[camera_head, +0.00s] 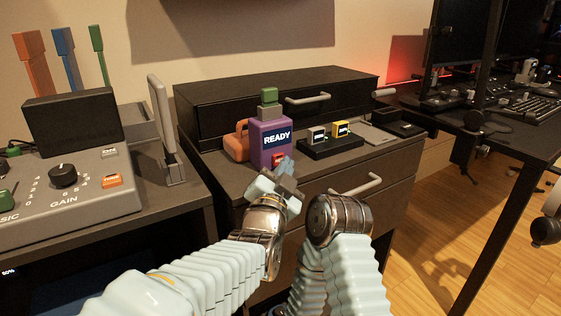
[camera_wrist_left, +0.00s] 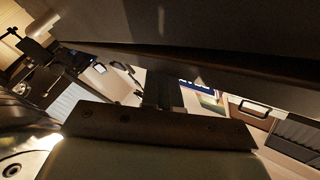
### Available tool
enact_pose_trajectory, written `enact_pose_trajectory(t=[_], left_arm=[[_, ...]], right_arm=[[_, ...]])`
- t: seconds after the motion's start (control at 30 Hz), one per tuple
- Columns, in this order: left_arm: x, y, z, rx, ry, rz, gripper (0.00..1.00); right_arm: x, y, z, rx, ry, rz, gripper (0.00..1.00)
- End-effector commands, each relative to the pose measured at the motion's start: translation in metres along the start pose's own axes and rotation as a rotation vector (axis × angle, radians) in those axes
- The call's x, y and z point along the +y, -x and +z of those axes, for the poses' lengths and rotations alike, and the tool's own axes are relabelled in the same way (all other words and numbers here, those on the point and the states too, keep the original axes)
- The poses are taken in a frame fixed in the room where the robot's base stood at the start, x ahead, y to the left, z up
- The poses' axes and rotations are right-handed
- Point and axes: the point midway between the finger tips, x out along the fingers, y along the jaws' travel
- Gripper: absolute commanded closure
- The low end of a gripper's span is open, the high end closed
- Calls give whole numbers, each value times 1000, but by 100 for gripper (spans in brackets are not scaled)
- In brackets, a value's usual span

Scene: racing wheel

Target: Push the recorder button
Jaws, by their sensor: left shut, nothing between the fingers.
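The purple recorder (camera_head: 268,139) stands on the dark cabinet top in the head view, with a green top and a dark "READY" display. Its red button (camera_head: 278,154) is low on the front face and partly hidden by my left gripper. My left gripper (camera_head: 286,166) is shut and empty, its tips just in front of the button. I cannot tell whether they touch it. In the left wrist view, the dark fingers (camera_wrist_left: 162,90) point into the scene, and the button cannot be made out. A jointed part of my other arm shows beside it, but no right gripper is visible.
An orange case (camera_head: 237,143) sits left of the recorder. A black tray (camera_head: 331,147) with a grey and a yellow block lies to its right. A black drawer unit (camera_head: 270,96) stands behind. The grey GAIN console (camera_head: 72,200) is at the left.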

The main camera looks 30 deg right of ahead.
Motion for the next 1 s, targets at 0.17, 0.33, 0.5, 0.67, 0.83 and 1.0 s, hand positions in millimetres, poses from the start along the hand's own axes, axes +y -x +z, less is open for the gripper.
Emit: enact_pose_trajectory(t=[0.17,0.33,0.5,0.67,0.83,1.0], left_arm=[[-3,-4,3,1,1,-1,100],[-3,-4,3,0,0,0,100],[-3,-4,3,0,0,0,100],[-4,-5,3,0,0,0,100],[0,-1,1,1,0,1,100],[2,2,-1,0,1,0,100]], right_arm=[[1,-4,0,0,0,0,100],[1,-3,0,0,0,0,100],[1,-3,0,0,0,0,100],[1,-3,0,0,0,0,100],[2,-6,0,0,0,0,100],[3,-7,0,0,0,0,100]])
